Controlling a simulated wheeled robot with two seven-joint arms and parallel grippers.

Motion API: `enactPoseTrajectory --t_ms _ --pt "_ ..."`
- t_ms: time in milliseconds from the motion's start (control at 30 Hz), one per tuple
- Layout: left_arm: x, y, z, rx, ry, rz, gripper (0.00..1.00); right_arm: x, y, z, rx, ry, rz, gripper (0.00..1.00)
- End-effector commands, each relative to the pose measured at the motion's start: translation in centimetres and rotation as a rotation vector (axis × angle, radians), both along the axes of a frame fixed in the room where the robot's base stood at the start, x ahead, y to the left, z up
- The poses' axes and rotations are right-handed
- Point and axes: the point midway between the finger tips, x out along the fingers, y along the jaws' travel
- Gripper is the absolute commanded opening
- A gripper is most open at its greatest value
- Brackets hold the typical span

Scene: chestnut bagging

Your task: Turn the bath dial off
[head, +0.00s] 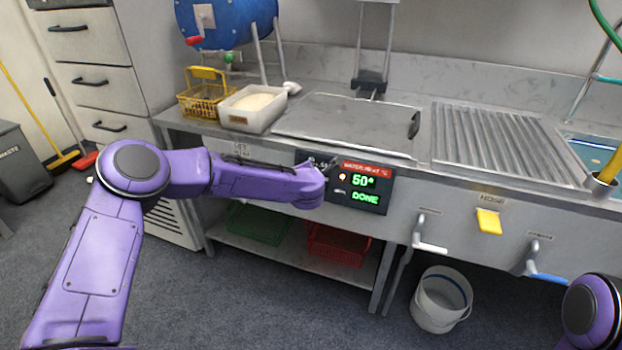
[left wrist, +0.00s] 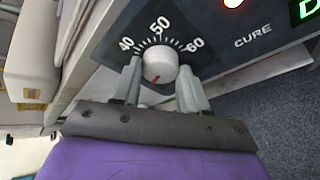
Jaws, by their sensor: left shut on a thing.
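The bath dial (left wrist: 160,62) is a round white knob with a red mark, on a dark plate numbered 40, 50 and 60. Its red mark points down, away from the numbers. My left gripper (left wrist: 160,85) is shut on the dial, one finger on each side of it. In the head view my left gripper (head: 331,166) is at the left part of the control panel (head: 375,206), and my arm mostly hides the dial. My right gripper is out of view.
Above the panel is a flat metal lid (head: 345,125) with a dark handle. A white tub (head: 245,120) and a yellow basket (head: 201,98) stand left of it. Lever taps (head: 428,246) stick out at right, above a white bucket (head: 440,300) on the floor.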

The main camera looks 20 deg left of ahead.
Motion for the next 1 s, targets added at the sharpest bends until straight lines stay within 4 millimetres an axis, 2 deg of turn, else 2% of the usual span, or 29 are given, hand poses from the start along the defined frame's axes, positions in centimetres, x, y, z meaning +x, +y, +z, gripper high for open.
enactPoseTrajectory --t_ms 500,1000 --pt "0.0 0.2 -0.1 -0.379 0.002 0.121 0.13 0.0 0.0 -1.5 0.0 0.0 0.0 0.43" --pt "0.0 0.2 0.0 -0.494 0.002 0.158 0.13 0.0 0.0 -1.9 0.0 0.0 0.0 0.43"
